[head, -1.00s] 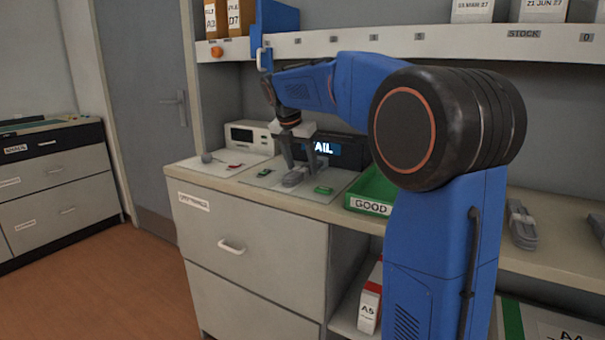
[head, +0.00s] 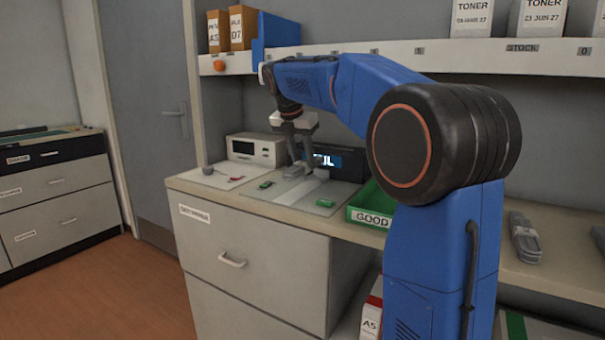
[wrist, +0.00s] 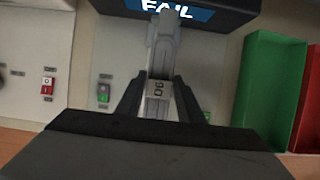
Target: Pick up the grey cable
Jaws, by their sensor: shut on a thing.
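The grey cable (wrist: 160,88) is a folded, banded bundle with a label on it, held between the two fingers of my gripper (wrist: 157,100) in the wrist view. In the head view the cable (head: 294,171) shows at the fingertips of my gripper (head: 300,160), over the pale mat (head: 306,196) on the counter. My gripper is shut on the cable. Whether the cable is clear of the mat is hard to tell. The black display reading "FAIL" (wrist: 185,12) is just beyond the cable.
A green bin labelled GOOD (head: 370,213) stands right of the mat, with a red bin (wrist: 308,125) beside it. A small green switch (head: 266,184) lies on the mat's left. A white meter (head: 256,149) stands behind. More cables (head: 524,238) lie at the right.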

